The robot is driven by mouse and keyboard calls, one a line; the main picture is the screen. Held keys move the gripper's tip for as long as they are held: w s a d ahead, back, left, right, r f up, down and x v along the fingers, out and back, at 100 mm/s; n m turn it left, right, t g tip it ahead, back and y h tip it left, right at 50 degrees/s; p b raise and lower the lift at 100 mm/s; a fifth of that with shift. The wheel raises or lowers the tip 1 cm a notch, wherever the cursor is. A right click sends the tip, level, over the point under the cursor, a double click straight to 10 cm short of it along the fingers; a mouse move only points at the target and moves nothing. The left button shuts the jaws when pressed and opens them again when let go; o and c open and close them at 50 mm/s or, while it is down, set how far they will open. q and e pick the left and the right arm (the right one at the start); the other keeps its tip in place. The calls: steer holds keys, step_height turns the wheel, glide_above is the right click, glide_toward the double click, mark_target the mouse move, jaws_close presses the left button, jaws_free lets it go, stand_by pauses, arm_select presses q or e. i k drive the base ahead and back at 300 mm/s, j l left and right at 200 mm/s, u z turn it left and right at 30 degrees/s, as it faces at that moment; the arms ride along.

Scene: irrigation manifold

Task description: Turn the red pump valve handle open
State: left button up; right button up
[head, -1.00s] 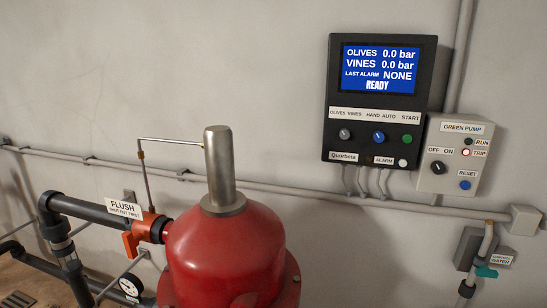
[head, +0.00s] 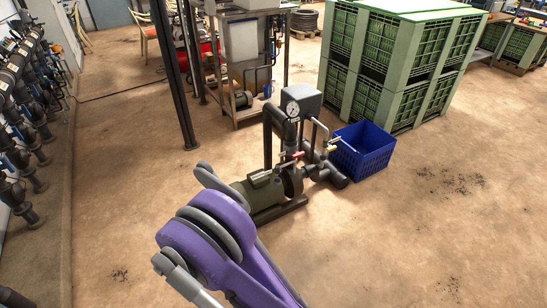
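A pump set (head: 262,190) with an olive-green motor stands on the floor near the middle of the head view. A small red valve handle (head: 292,157) shows on its dark pipework, below a round white gauge (head: 292,108). The handle is small here, and I cannot tell its exact angle to the pipe. A purple and grey link of one of my arms rises from the bottom edge, in front of and below the pump. I see neither gripper's fingertips.
A blue crate (head: 366,160) stands right of the pump. Stacked green bins (head: 400,80) stand behind it. A metal-framed unit (head: 245,60) and dark posts (head: 180,80) are at the back. Black pipework (head: 25,120) lines the left wall. The floor (head: 450,220) at right is open.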

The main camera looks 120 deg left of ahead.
mark_target(297, 154)
steer(key=j+u, duration=0.1)
steer(key=u, duration=3.75)
steer(key=i+l, duration=0.6)
steer(key=i, duration=0.3)
steer(key=i+l+u, duration=0.1)
steer(key=i+l, duration=0.55)
steer(key=i, duration=0.2)
steer(key=i+l, duration=0.7)
steer(key=i, duration=0.15)
steer(key=i+j+u, duration=0.05)
